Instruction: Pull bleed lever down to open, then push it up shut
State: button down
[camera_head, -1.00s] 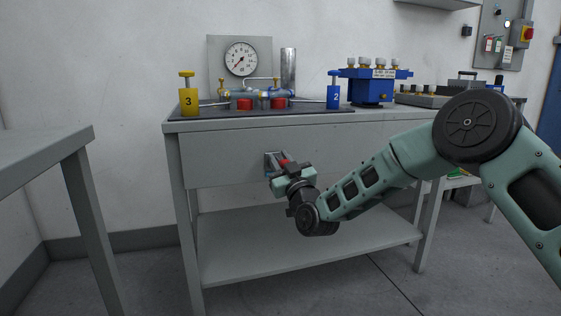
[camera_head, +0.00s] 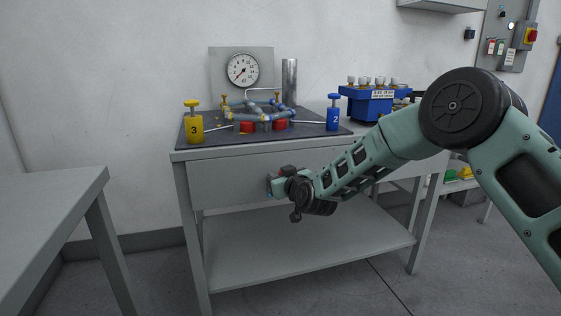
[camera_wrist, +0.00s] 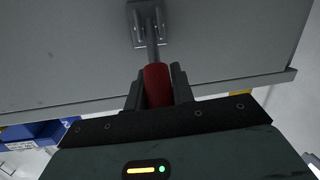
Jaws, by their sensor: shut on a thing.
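The bleed lever has a red grip (camera_wrist: 157,84) on a thin metal rod, which runs to a grey bracket (camera_wrist: 148,22) on the bench's front panel. In the wrist view my gripper (camera_wrist: 159,90) is shut on the red grip, with a dark finger on each side. In the head view my gripper (camera_head: 273,184) is at the front panel below the bench top. It hides most of the lever there, so I cannot tell the lever's angle from that view.
The bench (camera_head: 225,178) carries a round gauge (camera_head: 242,70), a yellow jack marked 3 (camera_head: 194,122), a blue jack marked 2 (camera_head: 333,113) and a blue valve block (camera_head: 368,103). A lower shelf (camera_head: 300,250) lies beneath. Another table (camera_head: 50,205) stands at left.

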jog(key=g+p, duration=0.1)
jog(key=p, duration=0.1)
jog(key=w+r+g+p, duration=0.1)
jog(key=p, duration=0.1)
jog(key=h+p, duration=0.1)
jog(key=shift+w+a+r+g+p, duration=0.2)
jog(key=shift+w+a+g+p, duration=0.05)
jog(key=shift+g+p, duration=0.15)
jog(key=p, duration=0.1)
jog(key=g+p, duration=0.1)
jog(key=shift+w+a+f+h+p, duration=0.1)
jog(key=shift+w+f+h+p, duration=0.1)
jog(key=shift+w+h+p, duration=0.15)
jog(key=shift+f, duration=0.1)
jog(key=shift+w+g, duration=0.1)
jog(key=shift+g, duration=0.2)
jog(key=c, duration=1.2)
grip_release()
jog(key=shift+f, duration=0.1)
jog(key=shift+m, duration=0.3)
jog(key=p+v, duration=0.1)
jog(key=v, duration=1.6)
